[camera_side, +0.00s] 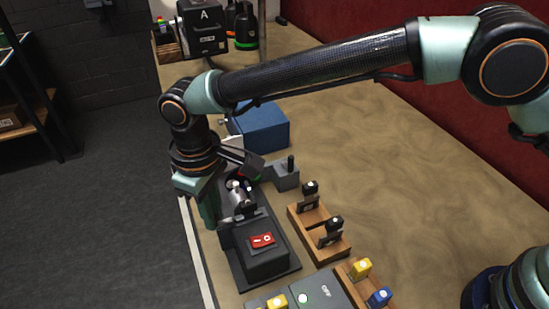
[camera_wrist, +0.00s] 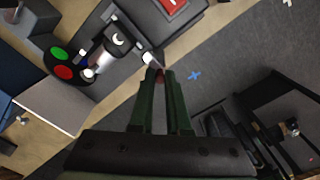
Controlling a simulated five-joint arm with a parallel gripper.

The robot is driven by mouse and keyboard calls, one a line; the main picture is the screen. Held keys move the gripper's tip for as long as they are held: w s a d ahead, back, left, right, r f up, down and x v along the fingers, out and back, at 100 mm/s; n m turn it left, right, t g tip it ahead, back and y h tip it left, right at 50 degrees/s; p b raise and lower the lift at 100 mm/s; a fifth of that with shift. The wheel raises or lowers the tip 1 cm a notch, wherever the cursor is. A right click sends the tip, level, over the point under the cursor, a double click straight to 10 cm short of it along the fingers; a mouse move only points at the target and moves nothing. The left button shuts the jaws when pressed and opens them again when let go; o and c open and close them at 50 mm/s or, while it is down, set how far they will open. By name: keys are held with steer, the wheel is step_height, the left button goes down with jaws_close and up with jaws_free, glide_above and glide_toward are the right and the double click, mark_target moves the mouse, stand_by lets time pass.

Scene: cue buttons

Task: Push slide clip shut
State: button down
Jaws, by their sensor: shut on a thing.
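The slide clip appears to be the black block with a white moon mark (camera_wrist: 117,38) on a silver cylinder in the wrist view. The silver part also shows in the side view (camera_side: 238,193), on a black base. A thin pale metal piece runs from the block to my fingertips. My gripper (camera_wrist: 160,74) has its green fingers close together at this piece, with a small reddish bit between the tips. In the side view my gripper (camera_side: 218,222) is at the left edge of the base, pointing down. The exact contact is too small to see.
A red rocker switch (camera_side: 262,240) sits at the front of the base. Green (camera_wrist: 59,54) and red (camera_wrist: 63,73) buttons lie beside the cylinder. A blue box (camera_side: 262,125) stands behind, and a wooden rack with black clips (camera_side: 327,250) to the right.

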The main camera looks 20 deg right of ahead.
mark_target(226, 221)
steer(key=shift+d+r, duration=0.1)
stand_by(0.3)
steer(key=shift+d, duration=0.85)
steer(key=c, duration=0.9)
jaws_free()
steer(key=shift+o, duration=0.2)
step_height(226, 221, up, 12)
